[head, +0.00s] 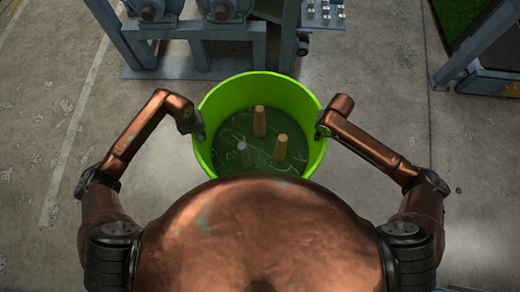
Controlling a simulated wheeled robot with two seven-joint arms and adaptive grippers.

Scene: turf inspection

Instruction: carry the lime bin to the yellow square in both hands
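The lime bin (211,107) is a round, open tub in front of my body, with its near side hidden behind my copper torso. It holds a dark green, streaked bottom, two tan tapered pegs (259,121) and a small grey piece (241,146). My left gripper (198,131) is at the bin's left rim and my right gripper (321,130) is at its right rim. Dark finger parts show at the rim's inner side on both sides. The outer fingers are hidden, so I cannot tell whether either gripper is closed on the rim. I see no yellow square.
A blue-grey metal machine frame (150,60) with motors stands just beyond the bin. Another frame (480,45) with green turf and a yellow edge stands at the far right. A pale line (75,130) crosses the concrete floor at left. Floor on both sides is clear.

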